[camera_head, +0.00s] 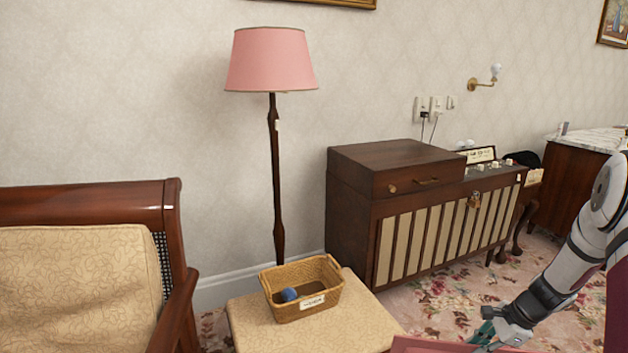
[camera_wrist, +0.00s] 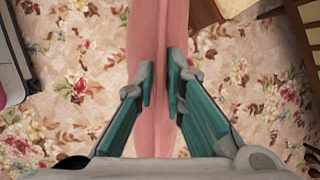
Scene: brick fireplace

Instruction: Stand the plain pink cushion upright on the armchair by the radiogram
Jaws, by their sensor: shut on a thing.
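The plain pink cushion (camera_head: 432,346) shows at the bottom edge of the head view, mostly cut off. In the wrist view the cushion (camera_wrist: 150,28) is a narrow pink band running between the fingers, seen edge-on above the carpet. My gripper (camera_head: 487,334) is shut on it, with the teal fingers (camera_wrist: 161,88) on either side. A wooden armchair (camera_head: 172,215) with a cane side and a cream patterned back cushion (camera_head: 75,285) stands at the left; its seat is out of view. The dark wooden radiogram (camera_head: 350,225) stands against the wall, right of centre.
A cream-topped stool (camera_head: 350,325) between armchair and radiogram carries a wicker basket (camera_head: 330,296) with a blue ball inside. A floor lamp (camera_head: 275,180) with a pink shade stands behind it. A marble-topped cabinet (camera_head: 570,185) is at the far right. Floral carpet (camera_wrist: 80,90) lies below my gripper.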

